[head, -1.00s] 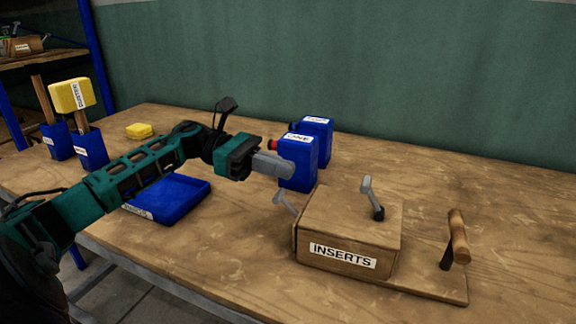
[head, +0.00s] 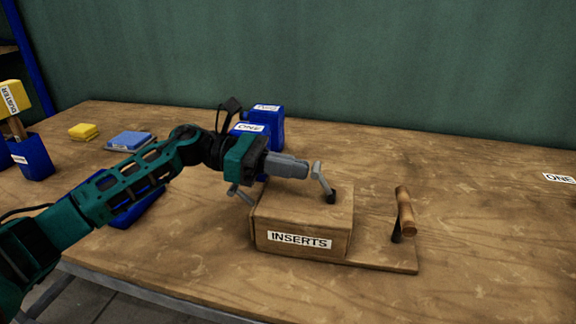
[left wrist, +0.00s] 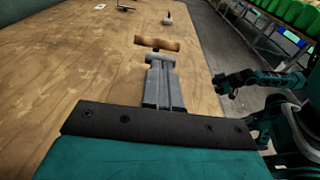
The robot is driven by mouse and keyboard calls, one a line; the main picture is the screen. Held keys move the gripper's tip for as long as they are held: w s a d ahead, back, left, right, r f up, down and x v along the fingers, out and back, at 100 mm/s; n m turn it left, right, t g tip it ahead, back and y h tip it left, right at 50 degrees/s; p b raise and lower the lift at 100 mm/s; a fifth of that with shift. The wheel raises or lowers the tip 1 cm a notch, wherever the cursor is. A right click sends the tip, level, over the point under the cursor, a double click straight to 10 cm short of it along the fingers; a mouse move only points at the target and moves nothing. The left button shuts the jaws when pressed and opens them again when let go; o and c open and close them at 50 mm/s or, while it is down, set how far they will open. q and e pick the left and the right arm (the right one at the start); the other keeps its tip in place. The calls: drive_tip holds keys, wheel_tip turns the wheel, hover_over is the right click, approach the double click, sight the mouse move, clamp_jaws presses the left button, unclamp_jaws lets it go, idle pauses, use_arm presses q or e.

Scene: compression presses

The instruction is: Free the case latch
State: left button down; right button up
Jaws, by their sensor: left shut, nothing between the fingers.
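The wooden case (head: 300,218) labelled INSERTS stands on the table. A grey lever latch (head: 321,177) stands tilted on its top, its foot in a dark mount. A second grey lever (head: 241,194) sticks out at the case's left end. My left gripper (head: 306,170) is shut and empty, its fingertips just left of the top latch. In the left wrist view the shut fingers (left wrist: 165,88) point at the grey latch head (left wrist: 160,60); I cannot tell whether they touch. My right gripper (left wrist: 225,84) shows small at the right there, its jaws unclear.
A wooden-handled lever (head: 405,212) stands on the case's base board at the right. Blue containers (head: 268,118) stand behind my left gripper. A blue tray (head: 140,213) lies partly behind my arm. Yellow pads (head: 84,131) lie at the back left. The table's right side is mostly clear.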

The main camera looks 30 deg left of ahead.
use_arm(q)
drive_tip(key=shift+d+r+p, duration=0.1)
drive_tip(key=shift+r+p, duration=0.15)
drive_tip(key=shift+p, duration=0.2)
drive_tip(key=shift+y, duration=0.3)
drive_tip(key=shift+d+r, duration=0.1)
